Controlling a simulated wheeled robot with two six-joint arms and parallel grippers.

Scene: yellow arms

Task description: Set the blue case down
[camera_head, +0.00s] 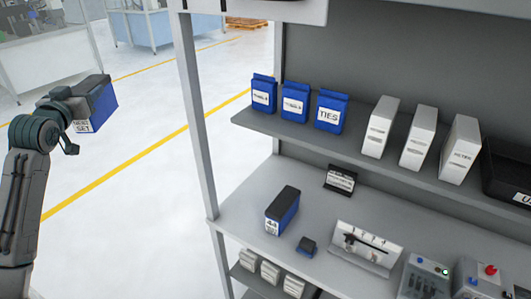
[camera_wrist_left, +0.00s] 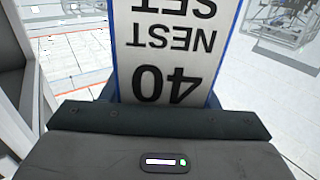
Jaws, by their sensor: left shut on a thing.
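The blue case (camera_head: 97,104) has a dark top and a white label; the end of its label reads "SET" in the head view. It is held in the air at the left, clear of the shelf unit. My left gripper (camera_head: 66,119) is shut on it. In the left wrist view the case's label (camera_wrist_left: 172,50) reads "40 NEST SET" upside down, right against my left gripper (camera_wrist_left: 160,118). The fingertips are mostly hidden by the case and the hand. My right gripper is in neither view.
A similar blue case (camera_head: 282,211) stands on the grey bench shelf (camera_head: 240,200), beside a small dark block (camera_head: 307,246). A display stand (camera_head: 364,247) and a small sign (camera_head: 340,180) are near. Blue bags (camera_head: 295,102) and white boxes (camera_head: 418,138) fill the upper shelf. A post (camera_head: 196,130) stands at the shelf's left.

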